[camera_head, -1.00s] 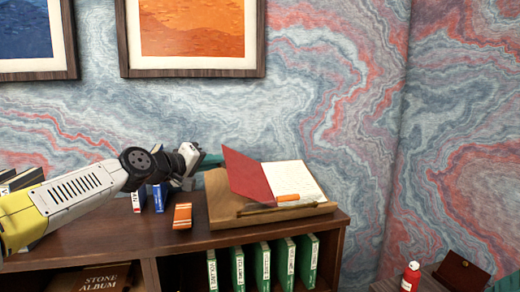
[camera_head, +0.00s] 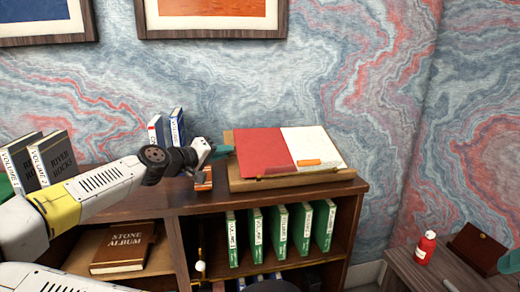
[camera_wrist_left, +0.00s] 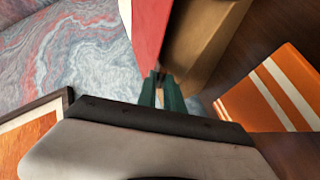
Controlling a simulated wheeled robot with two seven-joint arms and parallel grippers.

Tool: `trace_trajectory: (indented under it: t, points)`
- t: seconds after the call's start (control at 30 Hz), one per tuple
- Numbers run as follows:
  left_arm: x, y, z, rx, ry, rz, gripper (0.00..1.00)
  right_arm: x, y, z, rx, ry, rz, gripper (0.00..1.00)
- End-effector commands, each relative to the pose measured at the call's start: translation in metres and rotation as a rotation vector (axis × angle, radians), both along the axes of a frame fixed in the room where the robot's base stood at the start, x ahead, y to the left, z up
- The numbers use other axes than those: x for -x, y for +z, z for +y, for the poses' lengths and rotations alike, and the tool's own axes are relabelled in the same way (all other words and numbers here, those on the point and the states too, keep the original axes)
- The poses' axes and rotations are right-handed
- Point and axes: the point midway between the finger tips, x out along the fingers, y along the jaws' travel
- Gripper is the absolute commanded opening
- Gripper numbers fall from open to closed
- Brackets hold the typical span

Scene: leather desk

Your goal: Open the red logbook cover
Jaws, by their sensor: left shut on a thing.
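The red logbook cover (camera_head: 262,150) lies folded out to the left, nearly flat, on the tan wooden stand (camera_head: 290,180). The white page (camera_head: 308,142) shows on its right, with a small orange piece (camera_head: 310,162) at its lower part. My left gripper (camera_head: 226,150), with teal fingers, is at the cover's left edge and shut on it. In the left wrist view the fingers (camera_wrist_left: 166,90) meet at the end of the red cover (camera_wrist_left: 150,30); the exact contact is hard to see. My right gripper is not clearly seen.
An orange striped box (camera_head: 203,181) stands close under my left gripper; it also shows in the wrist view (camera_wrist_left: 268,98). Blue books (camera_head: 176,128) stand behind the wrist. Green volumes (camera_head: 278,232) fill the shelf below. A red bottle (camera_head: 425,246) is at right.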

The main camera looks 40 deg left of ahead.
Motion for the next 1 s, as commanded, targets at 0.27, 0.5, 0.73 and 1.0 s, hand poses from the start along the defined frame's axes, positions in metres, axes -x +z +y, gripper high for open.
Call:
trace_trajectory:
  t: [0.27, 0.5, 0.73, 1.0]
  points:
    - [0.001, 0.0, 0.003, -0.001, 0.007, -0.001, 0.0, 0.0, 0.0, 0.0, 0.0, 0.0, 0.0, 0.98]
    - [0.001, 0.0, 0.002, -0.001, 0.006, -0.002, 0.22, 0.0, 0.0, 0.0, 0.0, 0.0, 0.0, 0.98]
    - [0.003, 0.001, 0.002, 0.0, 0.005, -0.002, 0.22, 0.0, 0.0, 0.0, 0.0, 0.0, 0.0, 0.98]
    - [0.041, 0.008, 0.001, 0.0, 0.01, -0.003, 0.22, 0.0, 0.0, 0.0, 0.0, 0.0, 0.0, 0.98]
